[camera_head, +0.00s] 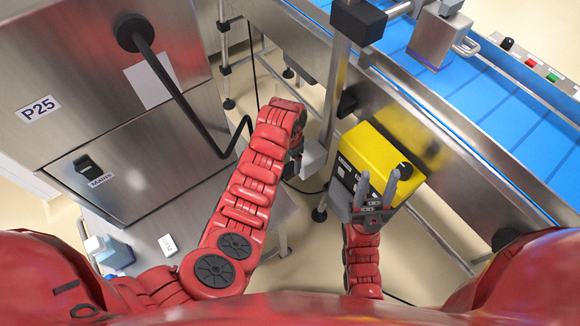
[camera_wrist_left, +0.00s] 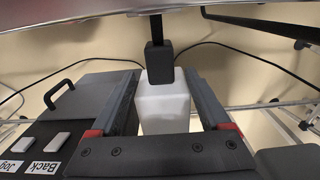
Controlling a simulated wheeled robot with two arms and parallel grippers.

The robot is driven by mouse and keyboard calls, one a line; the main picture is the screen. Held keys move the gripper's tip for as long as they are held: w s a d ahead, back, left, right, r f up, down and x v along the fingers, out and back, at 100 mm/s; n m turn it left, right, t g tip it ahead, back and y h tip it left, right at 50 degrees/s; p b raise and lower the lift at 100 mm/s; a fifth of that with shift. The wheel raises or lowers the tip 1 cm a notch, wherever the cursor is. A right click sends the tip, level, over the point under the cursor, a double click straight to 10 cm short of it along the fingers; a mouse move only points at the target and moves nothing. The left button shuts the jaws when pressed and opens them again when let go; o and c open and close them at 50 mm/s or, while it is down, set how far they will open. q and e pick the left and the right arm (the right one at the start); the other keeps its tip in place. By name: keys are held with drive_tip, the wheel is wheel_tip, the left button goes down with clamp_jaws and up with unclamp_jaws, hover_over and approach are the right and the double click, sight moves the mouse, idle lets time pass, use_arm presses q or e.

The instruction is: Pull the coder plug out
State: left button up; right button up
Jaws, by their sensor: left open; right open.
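In the left wrist view a black plug-like piece (camera_wrist_left: 160,62) with a dark strip or cable above it meets a pale grey block (camera_wrist_left: 163,108). I take the black piece for the coder plug, but its label is not visible. My left gripper (camera_wrist_left: 164,82) is open, with one finger on each side of the block; I cannot tell if they touch it. In the head view my left gripper (camera_head: 296,158) is mostly hidden behind its red wrist, near a small grey block (camera_head: 313,159). My right gripper (camera_head: 376,184) is open and empty in front of the yellow box.
The yellow box (camera_head: 383,150) with a dark front panel stands below the blue conveyor (camera_head: 480,120). A steel cabinet (camera_head: 110,90) with a thick black cable stands left. The left wrist view shows Back and Jog buttons (camera_wrist_left: 47,142) and a black handle (camera_wrist_left: 58,93) close by.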

sight(290, 167)
use_arm(q)
drive_tip(key=shift+f, duration=2.4)
clamp_jaws()
